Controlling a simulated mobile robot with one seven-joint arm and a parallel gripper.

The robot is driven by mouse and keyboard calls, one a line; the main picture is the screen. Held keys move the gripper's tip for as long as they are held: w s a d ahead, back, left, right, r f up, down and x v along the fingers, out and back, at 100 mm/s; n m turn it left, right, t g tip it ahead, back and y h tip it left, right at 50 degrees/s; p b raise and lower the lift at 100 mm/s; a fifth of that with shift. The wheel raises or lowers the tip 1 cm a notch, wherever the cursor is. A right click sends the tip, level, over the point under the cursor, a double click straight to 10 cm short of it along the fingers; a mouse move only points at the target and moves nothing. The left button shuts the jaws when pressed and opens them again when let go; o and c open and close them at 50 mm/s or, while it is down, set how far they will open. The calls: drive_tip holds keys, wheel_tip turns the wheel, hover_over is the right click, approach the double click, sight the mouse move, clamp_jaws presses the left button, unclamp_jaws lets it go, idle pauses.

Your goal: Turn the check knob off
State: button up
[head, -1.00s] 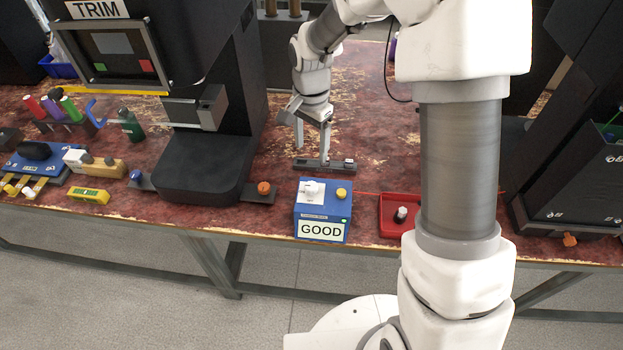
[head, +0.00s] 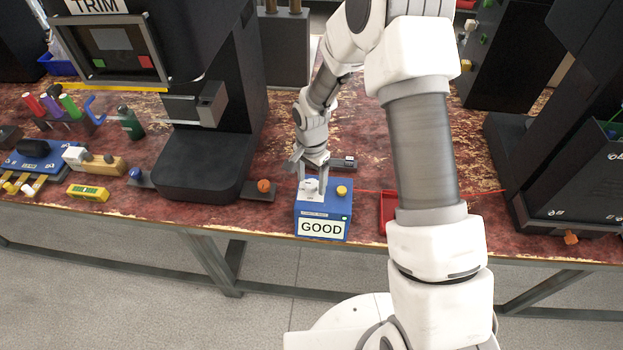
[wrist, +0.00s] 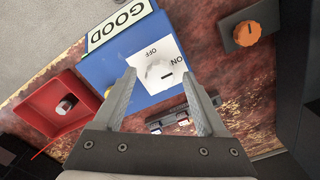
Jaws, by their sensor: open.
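The check knob (wrist: 158,72) is a white knob on a white plate marked OFF and ON, on top of the blue box (head: 323,211) with the GOOD label. In the head view the knob (head: 311,185) is partly covered by my fingers. My gripper (head: 313,184) is open and points down over the knob. In the wrist view its fingers (wrist: 159,76) stand on either side of the knob, with gaps. I cannot tell clearly which mark the knob points to. A small green light (head: 345,218) shows on the box front.
A yellow button (head: 342,190) sits on the box right of the knob. A red tray (wrist: 55,108) holding a small white-topped piece is beside the box. An orange knob (head: 264,186) on a dark base is to the left, next to the black machine (head: 205,170). A dark bar (head: 343,162) lies behind.

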clamp_jaws()
drive_tip(key=shift+n, duration=0.3)
drive_tip(key=n+b, duration=0.1)
drive_tip(key=n, duration=0.2)
drive_tip(key=shift+n+b, duration=0.3)
drive_tip(key=n+b, duration=0.1)
drive_tip(key=n, duration=1.2)
drive_tip(key=shift+n, duration=0.3)
idle(0.4)
